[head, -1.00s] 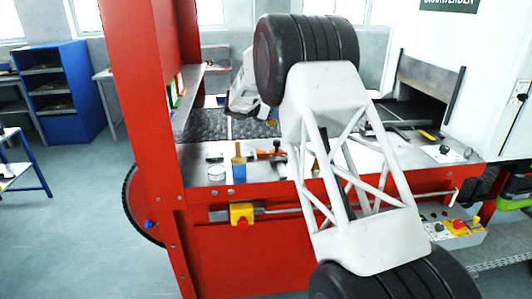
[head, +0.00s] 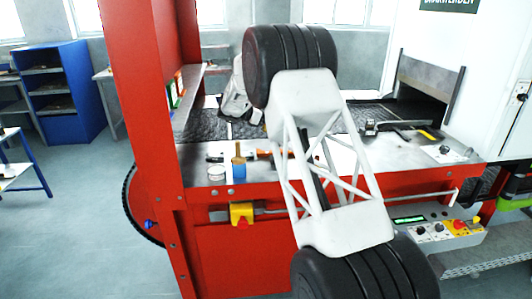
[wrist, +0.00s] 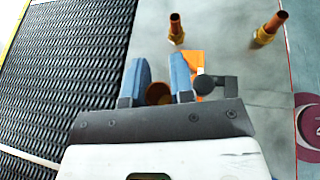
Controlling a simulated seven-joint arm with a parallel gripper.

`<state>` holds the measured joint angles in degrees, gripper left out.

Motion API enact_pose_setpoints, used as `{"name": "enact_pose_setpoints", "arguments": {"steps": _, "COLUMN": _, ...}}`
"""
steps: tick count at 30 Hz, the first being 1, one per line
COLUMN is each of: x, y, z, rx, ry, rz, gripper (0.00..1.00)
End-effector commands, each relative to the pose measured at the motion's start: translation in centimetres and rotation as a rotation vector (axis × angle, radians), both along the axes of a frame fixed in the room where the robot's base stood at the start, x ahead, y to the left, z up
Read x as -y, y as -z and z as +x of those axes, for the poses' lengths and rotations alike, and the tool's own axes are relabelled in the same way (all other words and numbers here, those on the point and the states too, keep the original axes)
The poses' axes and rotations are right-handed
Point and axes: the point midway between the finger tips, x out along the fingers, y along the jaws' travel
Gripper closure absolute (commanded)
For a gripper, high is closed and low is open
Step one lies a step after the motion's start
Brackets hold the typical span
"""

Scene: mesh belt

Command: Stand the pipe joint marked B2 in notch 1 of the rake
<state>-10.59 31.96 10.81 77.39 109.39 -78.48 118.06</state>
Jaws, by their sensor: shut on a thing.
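My gripper (wrist: 160,80) has two blue fingers shut on a copper-brown round piece (wrist: 157,94), apparently a pipe joint, seen end-on and partly hidden by the gripper body. No B2 mark is readable on it. Two other copper pipe joints stand upright ahead in the wrist view: one near the top middle (wrist: 176,30) and one farther right (wrist: 269,29). I cannot make out the rake or its notch 1 with certainty. In the head view my arm hides part of the worktop, and my fingers and the held piece cannot be made out.
The black mesh belt (wrist: 68,75) runs along the left in the wrist view. An orange item (wrist: 194,60) and a dark round knob (wrist: 204,84) lie close to the right finger.

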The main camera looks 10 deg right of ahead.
Motion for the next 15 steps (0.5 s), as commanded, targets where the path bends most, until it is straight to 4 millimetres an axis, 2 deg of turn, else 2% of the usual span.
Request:
{"name": "enact_pose_setpoints", "arguments": {"steps": 7, "x": 0.0, "y": 0.8, "z": 0.0, "rx": -0.001, "ry": 0.000, "rz": 0.000, "gripper": 1.00}}
{"name": "enact_pose_setpoints", "arguments": {"steps": 15, "x": 0.0, "y": 4.3, "z": 0.0, "rx": -0.001, "ry": 0.001, "rz": 0.000, "gripper": 1.00}}
